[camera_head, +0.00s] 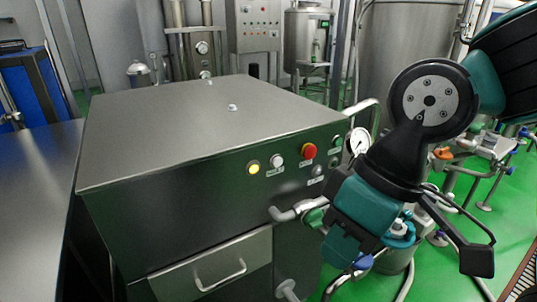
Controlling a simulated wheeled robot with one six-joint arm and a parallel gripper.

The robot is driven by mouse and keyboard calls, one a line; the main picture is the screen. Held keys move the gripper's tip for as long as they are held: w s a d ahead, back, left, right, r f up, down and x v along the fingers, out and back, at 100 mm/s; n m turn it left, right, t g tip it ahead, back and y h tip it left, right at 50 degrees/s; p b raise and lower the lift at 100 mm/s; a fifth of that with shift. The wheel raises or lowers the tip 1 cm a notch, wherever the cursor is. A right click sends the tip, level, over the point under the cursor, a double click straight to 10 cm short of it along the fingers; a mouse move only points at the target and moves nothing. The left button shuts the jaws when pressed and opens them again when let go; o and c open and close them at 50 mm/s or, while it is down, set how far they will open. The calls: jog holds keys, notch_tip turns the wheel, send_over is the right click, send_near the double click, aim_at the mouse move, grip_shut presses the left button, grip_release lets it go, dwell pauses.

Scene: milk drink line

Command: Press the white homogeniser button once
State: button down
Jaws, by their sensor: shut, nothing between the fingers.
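The white button (277,160) is on the front face of the steel homogeniser cabinet (160,125), above a small label. A lit yellow lamp (253,167) is to its left and a red button (309,151) to its right. My arm reaches in from the right, in front of the cabinet's right end. My gripper (477,262) appears as a dark piece at the arm's lower end. It is shut and empty, right of the white button and well apart from it. Its fingertips are hard to make out.
A pressure gauge (358,141), a bent pipe (295,211) and a drawer handle (220,275) stick out nearby. The space before the white button looks clear.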

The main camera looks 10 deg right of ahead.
aim_at(277, 162)
jog(key=w+f+m+t+y+p, duration=0.3)
jog(key=w+m+p, duration=0.4)
jog(key=w, duration=1)
jog(key=w+d+f+m+t+h+p, duration=0.1)
jog(key=w+d+f+m+t+p, duration=0.3)
jog(key=w+d+f+m, duration=0.3)
jog(key=shift+w+f+m+t, duration=0.3)
jog(key=shift+w+f, duration=0.35)
jog(key=shift+f, duration=0.25)
jog(key=shift+w, duration=0.1)
jog(key=w+a+p, duration=0.2)
jog(key=w, duration=0.6)
jog(key=shift+a, duration=0.2)
